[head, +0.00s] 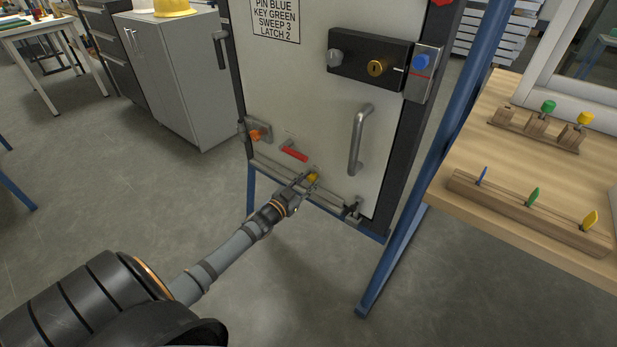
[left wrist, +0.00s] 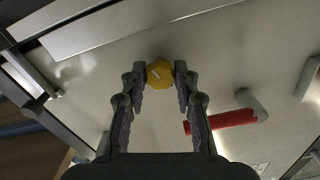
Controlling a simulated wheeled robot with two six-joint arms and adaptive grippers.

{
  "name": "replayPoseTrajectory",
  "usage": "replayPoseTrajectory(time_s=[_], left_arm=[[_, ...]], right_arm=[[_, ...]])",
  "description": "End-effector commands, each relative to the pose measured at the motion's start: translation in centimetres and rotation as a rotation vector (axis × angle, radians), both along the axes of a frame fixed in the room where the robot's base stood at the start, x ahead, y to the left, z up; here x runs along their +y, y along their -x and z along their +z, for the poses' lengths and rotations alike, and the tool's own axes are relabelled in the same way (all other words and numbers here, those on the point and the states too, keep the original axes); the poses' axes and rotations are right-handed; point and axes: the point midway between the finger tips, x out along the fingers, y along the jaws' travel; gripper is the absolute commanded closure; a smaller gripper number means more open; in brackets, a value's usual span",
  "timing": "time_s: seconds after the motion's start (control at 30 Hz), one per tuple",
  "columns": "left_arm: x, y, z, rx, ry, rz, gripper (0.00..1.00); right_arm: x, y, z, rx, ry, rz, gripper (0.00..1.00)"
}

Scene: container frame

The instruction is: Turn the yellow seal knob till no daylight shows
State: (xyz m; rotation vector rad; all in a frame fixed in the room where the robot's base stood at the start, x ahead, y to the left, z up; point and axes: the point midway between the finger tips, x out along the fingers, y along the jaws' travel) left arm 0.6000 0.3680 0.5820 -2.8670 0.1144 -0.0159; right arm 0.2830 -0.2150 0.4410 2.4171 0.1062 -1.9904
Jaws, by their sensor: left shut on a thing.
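The yellow seal knob (head: 313,177) is low on the pale door panel (head: 300,110), just above the bottom rail. My left gripper (head: 302,184) reaches it from the lower left, with its fingers at the knob. In the left wrist view the knob (left wrist: 160,73) sits between the two fingertips (left wrist: 160,80), which are shut on its sides. A short white mark shows on the knob's face. The head view does not show clearly whether daylight shows under the door. My right gripper is not in view.
A red lever (head: 294,153) is just above and left of the knob, and also shows in the left wrist view (left wrist: 222,121). An orange knob (head: 254,135) is farther left. A vertical handle (head: 359,140) stands right. A wooden bench (head: 500,170) holds coloured keys.

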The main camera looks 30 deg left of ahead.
Motion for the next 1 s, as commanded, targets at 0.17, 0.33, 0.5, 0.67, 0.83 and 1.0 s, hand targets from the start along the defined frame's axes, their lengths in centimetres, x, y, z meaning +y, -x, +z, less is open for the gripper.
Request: replayPoseTrajectory(time_s=[0.17, 0.33, 0.5, 0.67, 0.83, 1.0], left_arm=[[-0.01, 0.01, 0.08, -0.007, -0.106, 0.000, 1.00], [-0.01, 0.00, -0.03, -0.009, -0.108, 0.000, 1.00], [-0.01, 0.00, -0.02, -0.009, -0.107, 0.000, 0.57], [-0.02, 0.00, -0.02, -0.008, -0.106, 0.000, 0.47], [-0.01, 0.00, -0.01, -0.008, -0.106, 0.000, 0.47], [0.10, 0.96, -0.08, -0.007, -0.107, -0.001, 0.47]], right_arm=[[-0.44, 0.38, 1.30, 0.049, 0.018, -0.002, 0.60], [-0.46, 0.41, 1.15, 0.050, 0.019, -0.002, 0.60], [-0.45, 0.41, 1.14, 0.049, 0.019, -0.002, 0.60], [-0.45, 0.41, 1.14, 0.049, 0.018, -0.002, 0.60], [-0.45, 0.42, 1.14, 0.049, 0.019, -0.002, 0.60], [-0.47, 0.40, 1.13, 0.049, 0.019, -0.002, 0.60]])
